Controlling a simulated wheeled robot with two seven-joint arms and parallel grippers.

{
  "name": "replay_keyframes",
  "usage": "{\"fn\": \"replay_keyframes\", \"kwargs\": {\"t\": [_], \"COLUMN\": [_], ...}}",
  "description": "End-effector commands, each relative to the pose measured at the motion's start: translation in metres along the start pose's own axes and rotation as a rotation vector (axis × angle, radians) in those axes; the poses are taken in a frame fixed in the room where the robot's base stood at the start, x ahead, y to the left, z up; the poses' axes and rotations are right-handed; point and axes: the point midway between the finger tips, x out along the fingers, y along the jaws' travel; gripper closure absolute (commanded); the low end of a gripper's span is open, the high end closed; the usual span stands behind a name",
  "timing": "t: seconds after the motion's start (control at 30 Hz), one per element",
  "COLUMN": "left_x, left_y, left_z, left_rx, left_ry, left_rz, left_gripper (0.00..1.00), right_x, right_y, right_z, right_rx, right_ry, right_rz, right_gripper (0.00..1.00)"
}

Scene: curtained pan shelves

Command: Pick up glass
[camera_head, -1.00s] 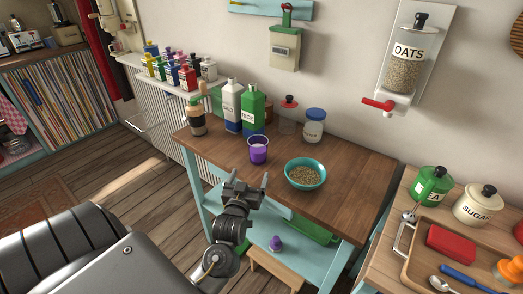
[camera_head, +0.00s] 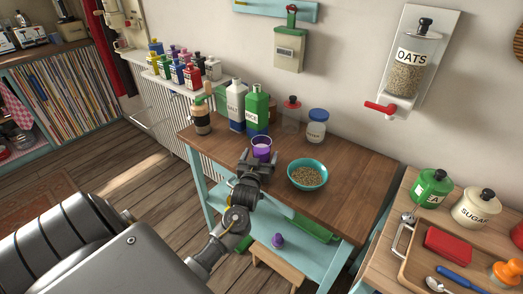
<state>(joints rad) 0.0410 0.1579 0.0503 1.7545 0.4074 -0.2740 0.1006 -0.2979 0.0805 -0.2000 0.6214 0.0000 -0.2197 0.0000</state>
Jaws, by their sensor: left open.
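A purple glass (camera_head: 262,147) with pale contents stands upright on the wooden tabletop of a small blue table (camera_head: 345,205). My left gripper (camera_head: 258,160) is open at the near side of the glass. Its fingers overlap the lower part of the glass in the picture. I cannot tell whether they touch it or reach around it. My right gripper is not in view.
A teal bowl of grain (camera_head: 307,174) stands just right of the glass. Behind it are a green bottle (camera_head: 257,108), a white bottle (camera_head: 236,105), a red-topped jar (camera_head: 291,113) and a blue-lidded jar (camera_head: 317,126). A tray (camera_head: 408,262) lies on the right counter.

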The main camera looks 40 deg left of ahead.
Motion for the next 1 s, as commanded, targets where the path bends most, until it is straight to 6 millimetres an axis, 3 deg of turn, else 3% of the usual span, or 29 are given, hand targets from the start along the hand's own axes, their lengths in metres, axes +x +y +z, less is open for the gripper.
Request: {"fn": "replay_keyframes", "kwargs": {"t": [0.23, 0.67, 1.0], "left_x": [0.0008, 0.0005, 0.0008], "left_y": [-0.0001, -0.0001, -0.0001], "left_z": [0.0006, 0.0008, 0.0004], "left_rx": [0.0, 0.0, -0.001], "left_ry": [0.0, -0.001, 0.002], "left_rz": [0.0, 0.0, 0.0], "left_gripper": [0.17, 0.73, 0.74], "right_x": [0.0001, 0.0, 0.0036], "right_y": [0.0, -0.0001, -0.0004], "right_z": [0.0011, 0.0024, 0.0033], "right_rx": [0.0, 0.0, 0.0], "right_ry": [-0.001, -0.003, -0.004], "right_rz": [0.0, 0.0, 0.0], "right_gripper": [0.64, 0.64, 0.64]}}
